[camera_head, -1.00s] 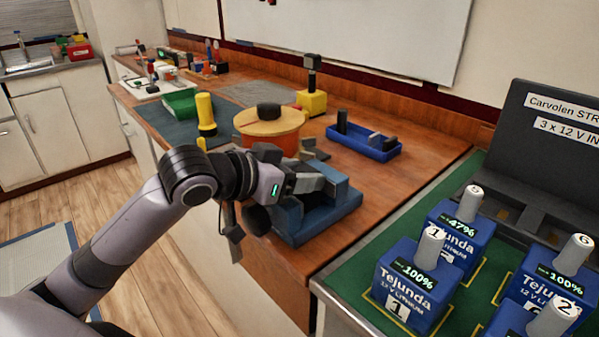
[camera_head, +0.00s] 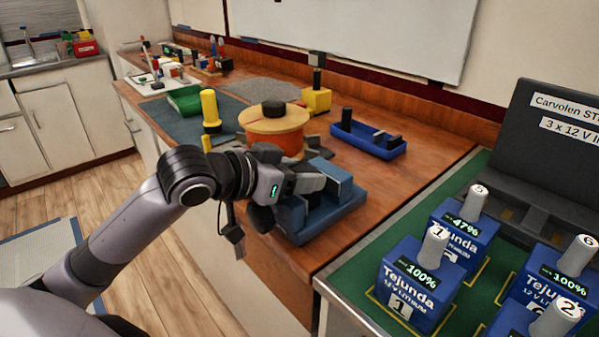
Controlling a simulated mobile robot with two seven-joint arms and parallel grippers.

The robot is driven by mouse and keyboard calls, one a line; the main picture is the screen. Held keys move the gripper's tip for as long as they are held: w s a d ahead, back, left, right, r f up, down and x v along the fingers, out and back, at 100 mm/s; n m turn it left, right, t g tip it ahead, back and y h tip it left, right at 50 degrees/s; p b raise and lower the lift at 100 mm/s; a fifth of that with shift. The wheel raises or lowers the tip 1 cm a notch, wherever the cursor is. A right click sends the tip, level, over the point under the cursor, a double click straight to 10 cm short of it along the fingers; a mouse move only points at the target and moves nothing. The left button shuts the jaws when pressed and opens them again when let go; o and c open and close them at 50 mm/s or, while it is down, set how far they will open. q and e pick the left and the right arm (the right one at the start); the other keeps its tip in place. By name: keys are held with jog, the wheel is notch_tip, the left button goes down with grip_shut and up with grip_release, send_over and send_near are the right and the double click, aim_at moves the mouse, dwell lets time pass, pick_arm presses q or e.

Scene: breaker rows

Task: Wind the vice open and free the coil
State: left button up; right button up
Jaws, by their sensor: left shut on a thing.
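The blue vice (camera_head: 345,208) stands at the front edge of the wooden bench, with a raised blue jaw block (camera_head: 339,178). A dark round knob (camera_head: 262,219) shows at its near left end. My left gripper (camera_head: 312,181) reaches over the vice from the left, close to the jaw block. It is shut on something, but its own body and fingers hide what. I cannot make out a coil between the jaws. My right gripper is not in view.
An orange spool-like drum (camera_head: 274,138) with a black knob stands behind the gripper. A yellow post (camera_head: 210,108) is left of it. A blue tray (camera_head: 375,142) lies behind the vice. Numbered blue batteries (camera_head: 415,285) stand on green at right. Bare bench lies right of the vice.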

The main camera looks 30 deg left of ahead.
pick_arm(q)
jog(key=o, duration=1.3)
jog(key=shift+s, duration=0.1)
jog(key=v, duration=0.7)
jog(key=shift+a, duration=0.1)
